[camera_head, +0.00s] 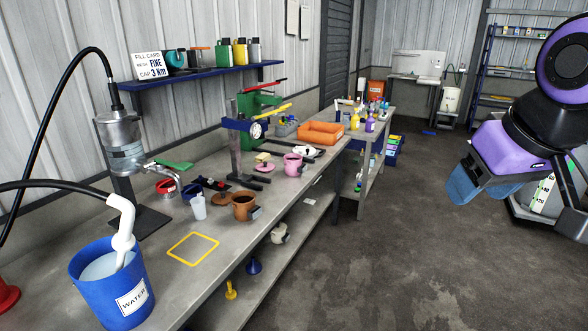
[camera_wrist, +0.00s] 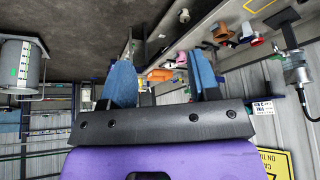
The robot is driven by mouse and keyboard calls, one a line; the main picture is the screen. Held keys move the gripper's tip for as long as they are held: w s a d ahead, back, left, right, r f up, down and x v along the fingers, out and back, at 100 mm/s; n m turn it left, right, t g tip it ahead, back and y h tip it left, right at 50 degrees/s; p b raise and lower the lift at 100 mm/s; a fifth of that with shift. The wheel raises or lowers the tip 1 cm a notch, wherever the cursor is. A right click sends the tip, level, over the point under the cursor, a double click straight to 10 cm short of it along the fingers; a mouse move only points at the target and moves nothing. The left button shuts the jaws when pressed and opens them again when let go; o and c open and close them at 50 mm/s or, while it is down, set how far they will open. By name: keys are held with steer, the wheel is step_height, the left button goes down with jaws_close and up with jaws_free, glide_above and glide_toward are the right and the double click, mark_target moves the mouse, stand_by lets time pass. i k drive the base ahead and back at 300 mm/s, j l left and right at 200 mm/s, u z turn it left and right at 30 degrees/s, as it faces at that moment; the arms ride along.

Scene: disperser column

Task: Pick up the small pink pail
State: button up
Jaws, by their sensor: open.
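My gripper (camera_head: 474,188) is in the air over the floor at the right, well apart from the bench and the pail. In the wrist view my gripper (camera_wrist: 163,78) shows two blue fingers spread apart with nothing between them. The bench items behind the fingers are small in that view, and I cannot surely pick out the pail there.
A brown pot (camera_head: 243,206), a white cup (camera_head: 199,208) and a blue water bucket (camera_head: 108,291) stand on the bench. The floor (camera_head: 410,240) before the bench is clear.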

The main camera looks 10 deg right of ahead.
mark_target(294, 167)
steer(key=i+l, duration=0.25)
steer(key=i, duration=0.2)
steer(key=i+l, duration=0.25)
steer(key=i, duration=0.2)
steer(key=i+l, duration=0.25)
steer(key=i, duration=0.25)
steer(key=i+l, duration=0.3)
steer(key=i, duration=0.15)
steer(key=i+l, duration=0.25)
steer(key=i, duration=0.2)
